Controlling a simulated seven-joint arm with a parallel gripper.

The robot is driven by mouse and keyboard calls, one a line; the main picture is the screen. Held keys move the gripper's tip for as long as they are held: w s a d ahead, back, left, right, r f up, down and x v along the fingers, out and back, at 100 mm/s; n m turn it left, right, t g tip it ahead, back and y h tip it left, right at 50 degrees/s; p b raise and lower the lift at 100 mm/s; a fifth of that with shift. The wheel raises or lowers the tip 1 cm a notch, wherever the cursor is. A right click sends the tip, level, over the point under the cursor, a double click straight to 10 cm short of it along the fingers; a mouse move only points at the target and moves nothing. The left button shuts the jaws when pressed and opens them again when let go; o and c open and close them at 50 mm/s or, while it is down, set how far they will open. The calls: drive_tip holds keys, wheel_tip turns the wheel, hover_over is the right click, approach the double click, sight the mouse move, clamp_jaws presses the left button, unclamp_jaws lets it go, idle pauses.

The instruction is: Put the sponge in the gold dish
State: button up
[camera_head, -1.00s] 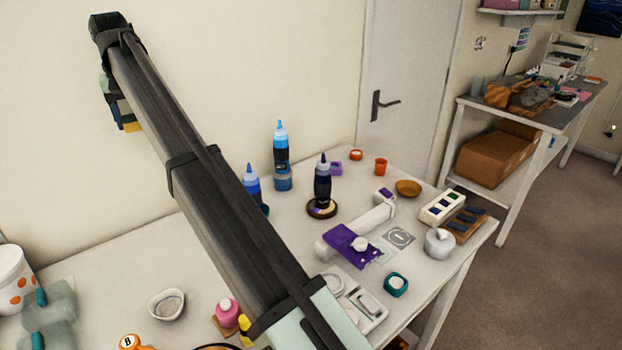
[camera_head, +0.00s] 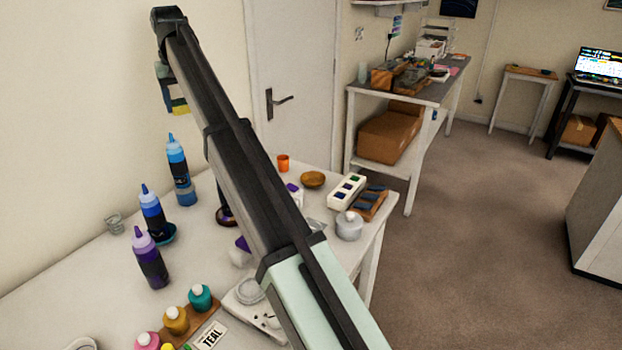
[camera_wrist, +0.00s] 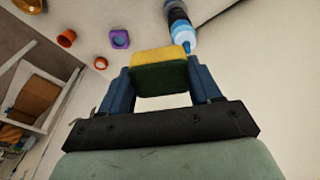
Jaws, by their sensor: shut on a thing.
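The sponge (camera_wrist: 160,72), yellow with a green layer, is pinched between the two blue fingers of my gripper (camera_wrist: 161,84) in the wrist view. In the head view the sponge (camera_head: 180,106) shows small below my gripper (camera_head: 172,90) at the far end of my raised arm, in front of the wall. The gold dish (camera_head: 313,180) is a shallow round bowl near the back right of the white table, apart from the gripper. Its edge also shows at the top left corner of the wrist view (camera_wrist: 29,5).
An orange cup (camera_head: 283,162) stands just left of the dish. A blue bottle (camera_head: 180,172) stands tall at the back. My arm hides part of the table.

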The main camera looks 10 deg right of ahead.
drive_tip(key=w+d+m, duration=0.2)
drive_tip(key=w+d, duration=0.1)
drive_tip(key=d, duration=1.5)
drive_tip(key=m, duration=0.2)
hover_over(313, 182)
drive_tip(key=shift+h, duration=0.3)
drive_tip(key=shift+s+f, duration=0.2)
drive_tip(key=shift+f, duration=13.85)
drive_tip(key=shift+f, duration=0.6)
drive_tip(key=o, duration=1)
drive_tip(key=shift+s+f, duration=0.1)
wheel_tip(313, 182, up, 13)
drive_tip(key=s, duration=0.1)
drive_tip(key=shift+s, duration=0.35)
